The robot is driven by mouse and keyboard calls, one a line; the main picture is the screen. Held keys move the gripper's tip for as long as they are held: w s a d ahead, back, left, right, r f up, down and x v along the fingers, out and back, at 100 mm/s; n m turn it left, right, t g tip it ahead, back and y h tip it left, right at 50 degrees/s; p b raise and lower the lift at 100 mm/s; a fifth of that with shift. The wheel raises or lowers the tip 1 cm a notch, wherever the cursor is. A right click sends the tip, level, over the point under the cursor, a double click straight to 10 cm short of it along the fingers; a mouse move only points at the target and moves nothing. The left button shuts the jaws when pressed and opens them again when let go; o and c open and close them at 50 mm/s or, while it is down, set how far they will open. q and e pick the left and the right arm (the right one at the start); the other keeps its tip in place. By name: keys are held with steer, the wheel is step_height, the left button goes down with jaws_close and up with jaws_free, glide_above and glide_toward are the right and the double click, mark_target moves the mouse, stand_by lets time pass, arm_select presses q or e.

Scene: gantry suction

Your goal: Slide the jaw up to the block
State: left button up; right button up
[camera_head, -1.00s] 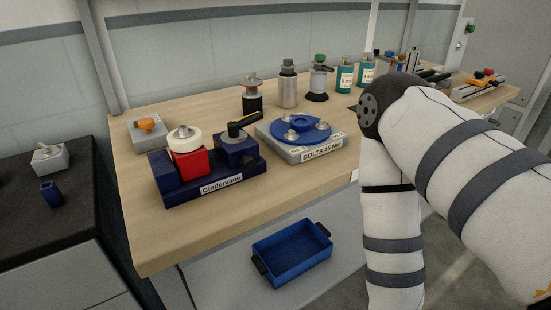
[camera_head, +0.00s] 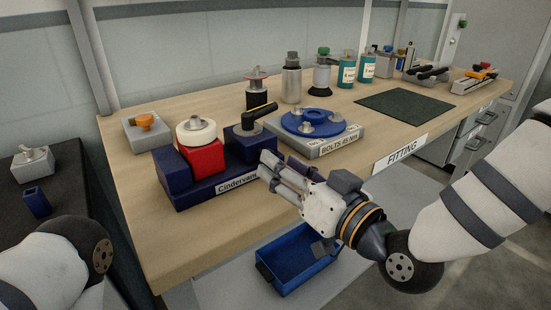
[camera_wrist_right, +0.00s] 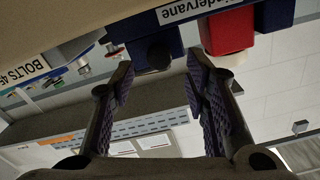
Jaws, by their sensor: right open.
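The dark blue vise marked Cindervane (camera_head: 215,192) sits near the front of the workbench. Its red block (camera_head: 204,157) stands against the fixed jaw at left, with a white ring and metal knob (camera_head: 196,131) on top. The sliding jaw (camera_head: 243,144), with a black lever (camera_head: 259,114), stands to the right, a gap apart from the block. My right gripper (camera_head: 268,166) is open and empty, in front of and right of the vise. In the right wrist view, the jaw (camera_wrist_right: 150,50) shows beyond the open fingers, and the red block (camera_wrist_right: 228,30) beside it. My left gripper is out of view.
A plate with a blue disc, labelled BOLTS 45 Nm (camera_head: 327,142), stands close right of the vise. A blue bin (camera_head: 297,262) is below the bench front. A grey block with an orange knob (camera_head: 147,130) is at left. A dark mat (camera_head: 405,105) lies bare at right.

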mark_target(254, 144)
steer(key=x, duration=0.3)
steer(key=shift+w+a, duration=0.2)
steer(key=shift+w, duration=0.1)
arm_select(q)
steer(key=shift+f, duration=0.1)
arm_select(e)
jaws_close()
steer(key=shift+s+a+r+p, duration=0.1)
steer(key=shift+s+a+p, duration=0.1)
steer(key=shift+s+a, duration=0.45)
steer(key=shift+s+a+r+p, duration=0.1)
steer(key=shift+s+a+p, duration=0.1)
steer(key=shift+s+a, duration=0.35)
steer(key=shift+a+f, duration=0.15)
steer(key=shift+a, duration=0.3)
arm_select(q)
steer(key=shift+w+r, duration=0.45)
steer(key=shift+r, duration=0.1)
arm_select(e)
steer(key=shift+f, duration=0.1)
jaws_free()
